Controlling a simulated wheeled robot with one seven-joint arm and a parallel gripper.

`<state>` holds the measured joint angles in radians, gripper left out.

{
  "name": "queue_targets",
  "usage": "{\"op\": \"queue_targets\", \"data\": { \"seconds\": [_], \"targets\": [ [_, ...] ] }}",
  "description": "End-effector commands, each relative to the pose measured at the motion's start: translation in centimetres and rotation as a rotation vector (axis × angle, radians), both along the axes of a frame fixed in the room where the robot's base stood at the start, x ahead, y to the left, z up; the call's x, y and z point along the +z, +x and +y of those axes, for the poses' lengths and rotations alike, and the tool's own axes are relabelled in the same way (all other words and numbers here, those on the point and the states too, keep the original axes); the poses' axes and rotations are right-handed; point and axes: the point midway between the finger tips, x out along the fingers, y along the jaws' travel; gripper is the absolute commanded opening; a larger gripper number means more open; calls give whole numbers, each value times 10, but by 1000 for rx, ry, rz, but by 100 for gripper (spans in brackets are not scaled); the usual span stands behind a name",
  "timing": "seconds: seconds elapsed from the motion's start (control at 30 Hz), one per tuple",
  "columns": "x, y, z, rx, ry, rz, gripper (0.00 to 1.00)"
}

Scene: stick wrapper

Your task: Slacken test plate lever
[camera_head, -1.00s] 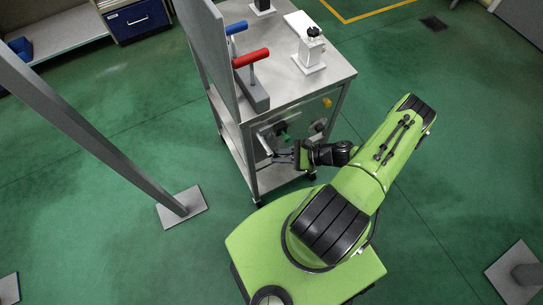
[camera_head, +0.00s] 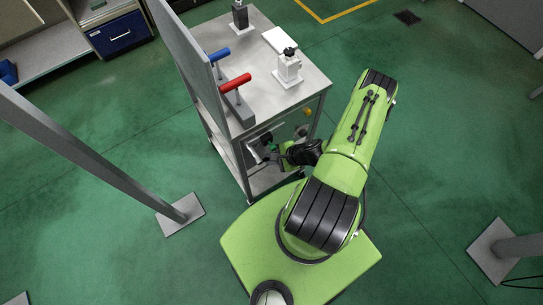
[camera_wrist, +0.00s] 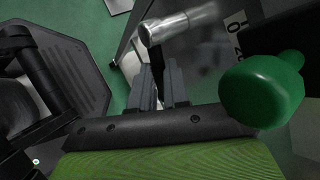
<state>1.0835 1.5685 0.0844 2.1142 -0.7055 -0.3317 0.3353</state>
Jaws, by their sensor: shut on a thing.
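On the front panel of the steel cart (camera_head: 285,128), a silver lever (camera_wrist: 185,22) with a rounded end shows at the top centre of the wrist view. My gripper (camera_wrist: 162,78) points at it, its two grey fingers close together around a narrow dark part just below the silver end. Whether that part belongs to the lever is hard to tell. In the head view my gripper (camera_head: 270,156) is low at the panel's left side, and the panel's fittings there are partly hidden. A big green knob (camera_wrist: 262,92) stands right of the fingers in the wrist view.
On the cart top are a red T-handle (camera_head: 235,83), a blue T-handle (camera_head: 217,54) and a white fixture (camera_head: 287,70). A yellow knob (camera_head: 307,111) is on the panel. A grey post (camera_head: 110,150) stands at left.

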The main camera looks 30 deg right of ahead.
Motion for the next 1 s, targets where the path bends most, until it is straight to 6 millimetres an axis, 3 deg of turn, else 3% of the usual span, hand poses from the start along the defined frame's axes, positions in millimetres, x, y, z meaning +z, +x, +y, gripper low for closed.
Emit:
{"op": "queue_targets", "data": {
  "seconds": [0.43,0.47,0.6,0.87,1.0],
  "targets": [
    [0,-1,0,0,-9,2,0],
    [0,-1,0,0,-9,2,20],
    [0,0,0,0,-8,1,41],
    [1,0,0,0,-7,0,41],
    [13,-9,-8,-4,-9,1,41]
  ]
}}
